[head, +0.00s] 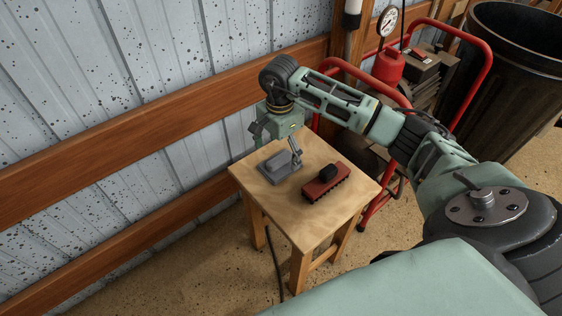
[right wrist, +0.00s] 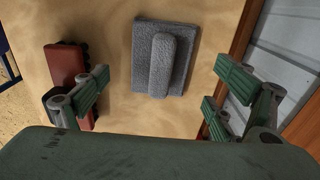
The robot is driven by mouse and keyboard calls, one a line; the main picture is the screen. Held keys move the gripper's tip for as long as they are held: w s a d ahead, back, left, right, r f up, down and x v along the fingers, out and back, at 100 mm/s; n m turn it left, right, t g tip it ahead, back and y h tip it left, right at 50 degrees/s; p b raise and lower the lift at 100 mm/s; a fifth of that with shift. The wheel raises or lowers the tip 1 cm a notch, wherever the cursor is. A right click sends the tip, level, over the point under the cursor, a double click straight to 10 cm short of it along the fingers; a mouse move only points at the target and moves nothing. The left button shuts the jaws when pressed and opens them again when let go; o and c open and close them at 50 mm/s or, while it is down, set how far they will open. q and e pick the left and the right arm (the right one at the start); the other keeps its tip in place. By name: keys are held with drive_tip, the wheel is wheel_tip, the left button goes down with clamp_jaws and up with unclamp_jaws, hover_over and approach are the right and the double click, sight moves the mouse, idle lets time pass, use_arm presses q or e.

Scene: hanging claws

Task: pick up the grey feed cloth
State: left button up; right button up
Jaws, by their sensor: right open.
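The grey feed cloth (head: 280,165) lies on the small wooden table (head: 312,217), a flat square with a thicker raised ridge on top. In the right wrist view the cloth (right wrist: 141,75) lies ahead of the palm, between the spread fingers and a little beyond them. My right gripper (head: 276,146) is above the cloth, pointing down, with its fingers wide apart. It also shows open and empty in the right wrist view (right wrist: 158,98). My left gripper is not in view.
A wooden rail and metal wall (head: 120,80) stand behind. A red-framed cart (head: 483,62) and dark bin (head: 510,70) are at right.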

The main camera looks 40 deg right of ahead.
sight(280, 157)
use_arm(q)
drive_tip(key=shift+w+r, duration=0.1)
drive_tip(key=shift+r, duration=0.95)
use_arm(e)
drive_tip(key=shift+f, duration=2)
drive_tip(key=c, duration=1.2)
